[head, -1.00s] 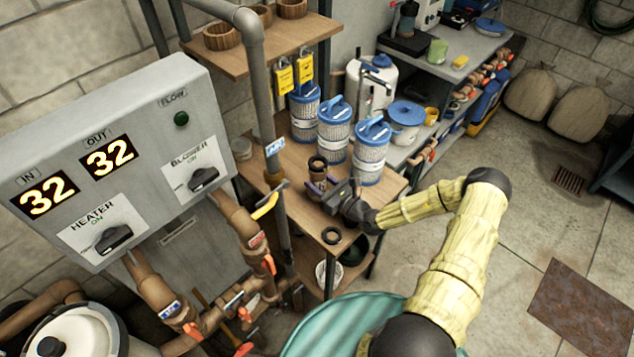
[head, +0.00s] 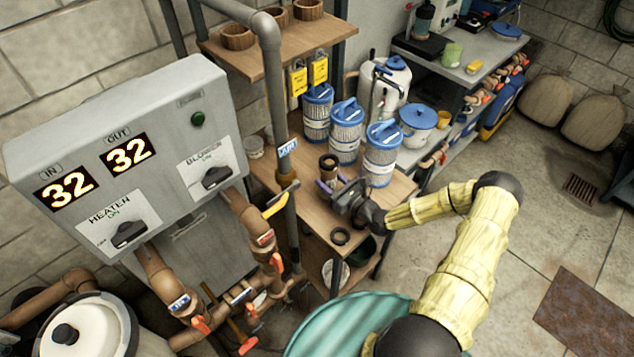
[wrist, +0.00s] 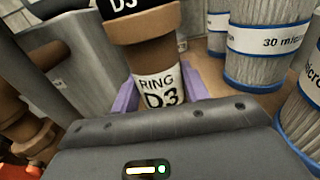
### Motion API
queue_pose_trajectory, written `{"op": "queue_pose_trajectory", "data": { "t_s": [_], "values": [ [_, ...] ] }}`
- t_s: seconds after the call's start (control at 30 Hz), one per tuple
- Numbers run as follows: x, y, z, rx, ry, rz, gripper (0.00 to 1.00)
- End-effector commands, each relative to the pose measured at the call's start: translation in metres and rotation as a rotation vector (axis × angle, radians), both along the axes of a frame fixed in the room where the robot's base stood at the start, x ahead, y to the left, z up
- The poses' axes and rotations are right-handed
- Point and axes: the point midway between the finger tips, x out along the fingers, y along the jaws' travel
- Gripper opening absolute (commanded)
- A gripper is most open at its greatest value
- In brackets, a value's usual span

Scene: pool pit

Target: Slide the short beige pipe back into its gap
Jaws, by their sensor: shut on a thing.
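My gripper (head: 333,187) is shut on a short brown-beige pipe piece (head: 328,166), which stands roughly upright above the wooden bench. In the wrist view the pipe (wrist: 157,62) shows between the purple fingers. It has a white label reading "RING D3" and a wider, darker collar marked "D3" at the top. Its lower end is hidden behind the gripper body, so I cannot tell whether it touches the bench. No pipe gap can be made out clearly.
The control panel (head: 140,185) is at the left.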

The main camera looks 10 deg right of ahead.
Motion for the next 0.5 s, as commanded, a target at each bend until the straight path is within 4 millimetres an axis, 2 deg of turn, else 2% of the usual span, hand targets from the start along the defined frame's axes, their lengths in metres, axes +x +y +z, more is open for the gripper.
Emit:
{"op": "queue_pose_trajectory", "data": {
  "t_s": [0.27, 0.5],
  "values": [
    [-0.010, 0.003, 0.013, 0.007, 0.001, -0.111, 0.25],
    [-0.034, -0.010, 0.022, 0.007, 0.007, -0.394, 0.25]
  ]
}}
